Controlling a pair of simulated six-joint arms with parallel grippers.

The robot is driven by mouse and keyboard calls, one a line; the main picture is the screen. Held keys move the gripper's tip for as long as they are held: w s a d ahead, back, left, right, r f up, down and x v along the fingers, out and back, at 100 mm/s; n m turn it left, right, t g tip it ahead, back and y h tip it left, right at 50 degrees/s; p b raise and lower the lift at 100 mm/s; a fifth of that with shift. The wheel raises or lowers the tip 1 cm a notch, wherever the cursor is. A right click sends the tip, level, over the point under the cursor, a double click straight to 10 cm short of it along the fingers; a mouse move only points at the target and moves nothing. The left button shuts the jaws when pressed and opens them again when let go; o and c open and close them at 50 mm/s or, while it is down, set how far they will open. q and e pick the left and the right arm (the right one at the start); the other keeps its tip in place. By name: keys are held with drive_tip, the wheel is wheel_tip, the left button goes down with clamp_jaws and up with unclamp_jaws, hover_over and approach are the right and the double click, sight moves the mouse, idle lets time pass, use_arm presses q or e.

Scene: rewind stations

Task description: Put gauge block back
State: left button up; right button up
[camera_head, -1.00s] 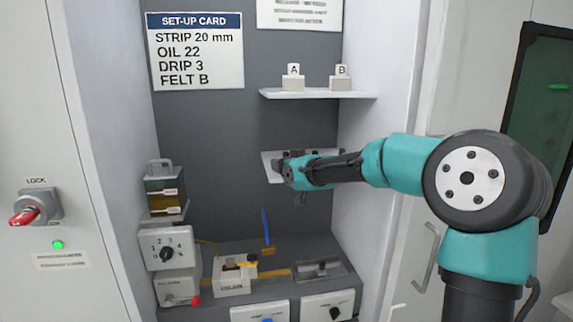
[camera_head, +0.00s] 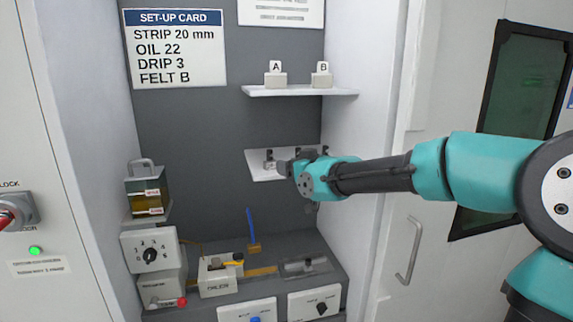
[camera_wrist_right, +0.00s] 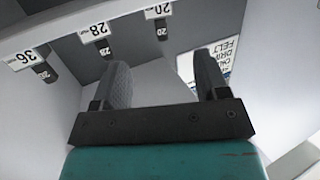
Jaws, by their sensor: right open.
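The gauge blocks appear as small dark pieces hanging at a white rack (camera_head: 258,173) on the back wall. In the right wrist view they are upside down: one (camera_wrist_right: 46,72) by the tag 36, one (camera_wrist_right: 105,48) by the tag 28, and one (camera_wrist_right: 162,31) by the tag 20. My right gripper (camera_head: 286,169) is in front of the rack and hides part of it. In the wrist view my right gripper (camera_wrist_right: 160,78) is open, with nothing held between its fingers. The blocks lie beyond the fingertips, apart from them. My left gripper is not in view.
A shelf (camera_head: 300,92) with blocks A and B is above the rack. A set-up card (camera_head: 175,48) is on the back wall. Below stand an oil container (camera_head: 146,188), a dial box (camera_head: 150,250) and an oiler (camera_head: 217,284). A side wall (camera_head: 360,120) bounds the bay on the right.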

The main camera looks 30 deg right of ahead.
drive_tip(key=shift+s, duration=0.15)
idle(0.6)
drive_tip(key=a+f+g+y, duration=0.15)
drive_tip(key=a+f, duration=0.25)
drive_tip(key=f, duration=0.8)
drive_tip(key=a+f+g, duration=0.3)
drive_tip(key=f, duration=0.9)
drive_tip(key=a+f+g, duration=0.3)
drive_tip(key=a+f, duration=0.1)
drive_tip(key=f, duration=0.9)
drive_tip(key=s+a+f+m+g, duration=0.1)
drive_tip(key=s+a+f+g, duration=0.3)
drive_tip(key=s+f, duration=0.6)
drive_tip(key=s+a+f+m+g+y, duration=0.1)
drive_tip(key=s+a+f+g, duration=0.3)
drive_tip(key=s+f, duration=0.7)
drive_tip(key=x, duration=0.3)
drive_tip(key=shift+f, duration=0.2)
drive_tip(key=shift+s+a+y, duration=0.1)
drive_tip(key=shift+y, duration=0.15)
